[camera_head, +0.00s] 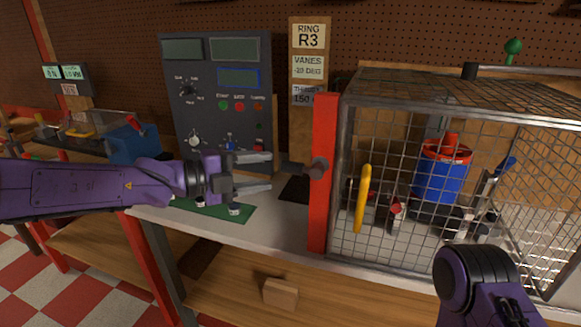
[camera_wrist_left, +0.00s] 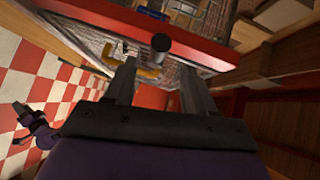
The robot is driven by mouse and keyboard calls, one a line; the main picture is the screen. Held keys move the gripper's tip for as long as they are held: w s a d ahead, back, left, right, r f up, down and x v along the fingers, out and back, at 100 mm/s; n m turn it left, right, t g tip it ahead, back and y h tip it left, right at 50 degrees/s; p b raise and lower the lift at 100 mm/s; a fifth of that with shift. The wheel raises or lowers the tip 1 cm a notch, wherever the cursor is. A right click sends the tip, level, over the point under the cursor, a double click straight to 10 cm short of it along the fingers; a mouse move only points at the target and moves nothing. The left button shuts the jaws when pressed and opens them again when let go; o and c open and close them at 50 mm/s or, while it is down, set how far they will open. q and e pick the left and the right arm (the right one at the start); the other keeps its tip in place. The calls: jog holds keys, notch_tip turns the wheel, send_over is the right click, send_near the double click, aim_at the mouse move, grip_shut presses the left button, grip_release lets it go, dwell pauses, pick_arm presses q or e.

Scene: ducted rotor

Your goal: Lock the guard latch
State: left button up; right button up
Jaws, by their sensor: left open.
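The guard is a wire mesh cage (camera_head: 400,124) on the bench, with a red upright bar (camera_head: 323,225) along its left edge. In the left wrist view the knob lies beyond the open fingers (camera_wrist_left: 157,82). A yellow handle (camera_head: 362,198) stands upright on the cage's front, right of the red bar. Whether the latch is locked is unclear.
Inside the cage is a blue and red rotor unit (camera_head: 441,175). A grey control panel (camera_head: 222,100) and a ring sign (camera_head: 309,38) stand behind my left gripper. A green board (camera_head: 214,208) lies below it. My right arm (camera_head: 480,285) is in front of the cage.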

aim_at(284, 170)
pick_arm(q)
jog(key=p+x, duration=0.1)
jog(key=x, duration=0.7)
grip_shut()
jog(key=shift+a+f, duration=0.15)
